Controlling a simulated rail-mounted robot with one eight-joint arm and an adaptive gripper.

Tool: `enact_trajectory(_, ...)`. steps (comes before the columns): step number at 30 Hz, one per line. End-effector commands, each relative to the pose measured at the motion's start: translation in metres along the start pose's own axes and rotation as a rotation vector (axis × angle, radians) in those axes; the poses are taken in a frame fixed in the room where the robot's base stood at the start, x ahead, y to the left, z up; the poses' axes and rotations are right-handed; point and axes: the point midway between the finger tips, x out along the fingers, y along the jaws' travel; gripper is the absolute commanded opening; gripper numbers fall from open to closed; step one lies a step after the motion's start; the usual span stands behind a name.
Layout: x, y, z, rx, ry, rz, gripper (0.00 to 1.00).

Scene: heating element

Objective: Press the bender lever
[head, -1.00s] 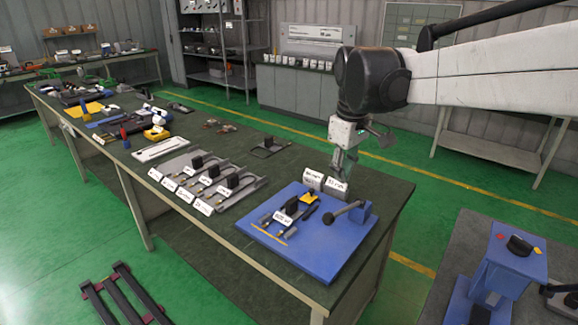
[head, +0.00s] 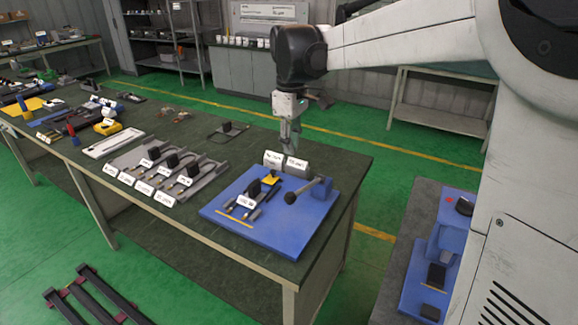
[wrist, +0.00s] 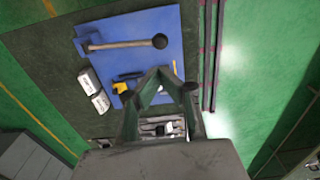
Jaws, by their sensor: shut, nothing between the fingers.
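The bender is a blue plate (head: 290,237) at the near right end of the long table. Its lever (head: 308,187) is a rod with a black ball knob (head: 290,197), mounted on a blue block (head: 322,189) on the plate's right side. The lever also shows in the wrist view (wrist: 122,44), with its ball (wrist: 159,41) at the right end. My gripper (head: 291,146) is shut and empty. It points down, above and behind the bender, apart from the lever. In the wrist view the gripper (wrist: 163,74) is below the lever in the picture.
White labelled blocks (head: 285,163) stand at the plate's back edge. A grey fixture (head: 190,186) with black parts and labels lies left of the bender. Another blue machine (head: 452,232) stands at the right. The table's back right corner (head: 345,163) is bare.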

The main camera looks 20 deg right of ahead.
Motion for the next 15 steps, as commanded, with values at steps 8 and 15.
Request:
enact_trajectory(8,0.045,0.000,0.000,0.000,0.000,0.000,0.00)
enact_trajectory(15,0.090,0.000,0.000,0.000,0.000,0.000,0.00)
